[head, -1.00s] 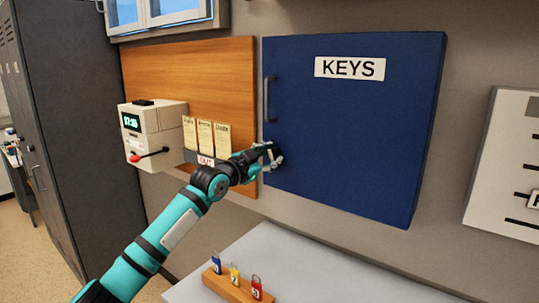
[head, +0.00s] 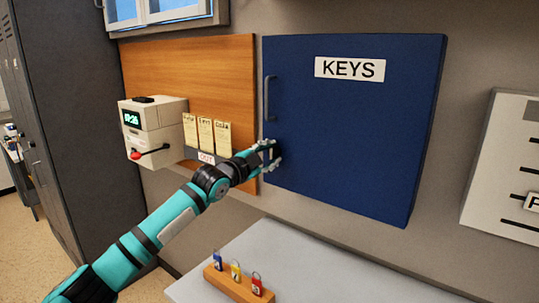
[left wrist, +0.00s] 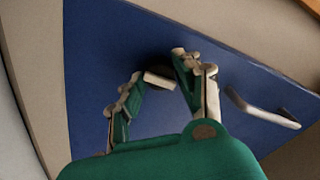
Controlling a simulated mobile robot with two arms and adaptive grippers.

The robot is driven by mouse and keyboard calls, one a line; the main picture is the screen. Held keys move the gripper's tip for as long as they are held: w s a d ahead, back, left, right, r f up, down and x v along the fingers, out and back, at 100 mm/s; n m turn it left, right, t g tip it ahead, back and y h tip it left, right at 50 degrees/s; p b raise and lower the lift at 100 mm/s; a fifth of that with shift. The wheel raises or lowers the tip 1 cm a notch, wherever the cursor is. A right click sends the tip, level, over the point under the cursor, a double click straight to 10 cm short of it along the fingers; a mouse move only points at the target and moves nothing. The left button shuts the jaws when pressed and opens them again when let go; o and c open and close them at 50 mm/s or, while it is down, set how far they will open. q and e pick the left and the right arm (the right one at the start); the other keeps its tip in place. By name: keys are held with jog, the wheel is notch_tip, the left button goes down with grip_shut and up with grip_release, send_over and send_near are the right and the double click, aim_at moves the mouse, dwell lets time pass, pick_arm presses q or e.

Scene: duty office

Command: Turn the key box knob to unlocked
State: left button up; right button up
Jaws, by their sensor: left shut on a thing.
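The key box (head: 350,130) is a blue cabinet on the wall with a white KEYS label (head: 350,68) and a bar handle (head: 269,98) at its left edge. My left gripper (head: 275,156) is at the lower left of the door, below the handle. In the left wrist view, the fingers (left wrist: 168,70) close around a dark round knob (left wrist: 152,71), partly hidden behind the fingertips. The handle also shows there (left wrist: 262,108), right of the fingers. The knob's pointing is hidden. My right gripper is out of view.
A wooden board (head: 220,75) with time cards (head: 205,133) and a time clock (head: 152,130) is left of the box. Below is a grey surface (head: 300,258) with a wooden block (head: 238,287) holding several coloured padlocks. A white board (head: 510,165) hangs at right.

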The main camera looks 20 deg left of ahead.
pick_arm(q)
jog(key=o, duration=1.1)
jog(key=shift+o, duration=0.2)
jog(key=shift+s, duration=0.1)
jog(key=v, duration=1.2)
